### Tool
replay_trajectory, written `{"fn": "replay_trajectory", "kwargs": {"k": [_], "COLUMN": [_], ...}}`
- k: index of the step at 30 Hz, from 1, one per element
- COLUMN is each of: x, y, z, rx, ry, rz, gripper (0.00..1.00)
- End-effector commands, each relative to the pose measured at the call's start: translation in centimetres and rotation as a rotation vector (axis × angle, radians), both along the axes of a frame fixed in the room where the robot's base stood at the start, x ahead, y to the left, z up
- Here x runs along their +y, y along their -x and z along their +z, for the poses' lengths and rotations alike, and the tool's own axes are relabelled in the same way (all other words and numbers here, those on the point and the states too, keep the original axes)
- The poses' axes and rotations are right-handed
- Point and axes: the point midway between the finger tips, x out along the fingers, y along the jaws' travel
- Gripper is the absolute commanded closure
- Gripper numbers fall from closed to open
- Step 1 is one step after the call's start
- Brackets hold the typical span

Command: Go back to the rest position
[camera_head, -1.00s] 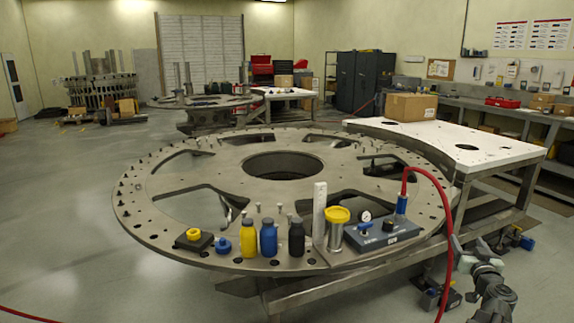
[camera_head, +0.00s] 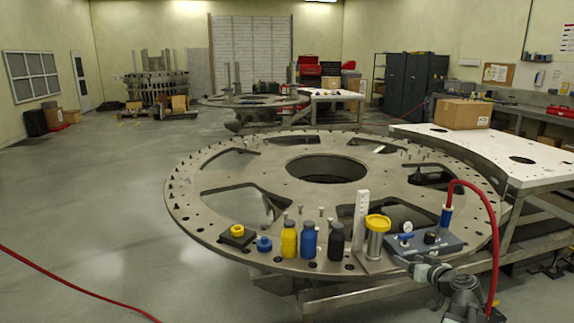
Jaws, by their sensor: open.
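My arm shows at the lower right, a grey and dark jointed arm bent up and to the left. My gripper (camera_head: 399,262) is at its left end, small and dark against the front rim of the turret plate (camera_head: 210,228). It is open, and I see nothing held in it. It appears just in front of the blue gauge box (camera_head: 432,243) and below the yellow-topped cup (camera_head: 377,224). I cannot tell how far it is from the plate's edge.
On the plate's near rim stand a yellow bottle (camera_head: 289,240), a blue bottle (camera_head: 309,241), a black bottle (camera_head: 336,239) and a white upright block (camera_head: 361,215). A red hose (camera_head: 495,225) arches down beside my arm. Open floor (camera_head: 100,215) lies to the left.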

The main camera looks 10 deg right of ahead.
Motion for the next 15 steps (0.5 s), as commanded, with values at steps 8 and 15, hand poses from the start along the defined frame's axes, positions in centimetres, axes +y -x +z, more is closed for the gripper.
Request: {"fn": "replay_trajectory", "kwargs": {"k": [8, 15], "x": [22.3, 37.4], "y": [-3.2, 3.4], "z": [-5.7, -9.5], "rx": [0.465, 1.036], "ry": [-0.127, -0.043], "rz": [0.322, 0.311], "gripper": [0.36, 0.36]}}
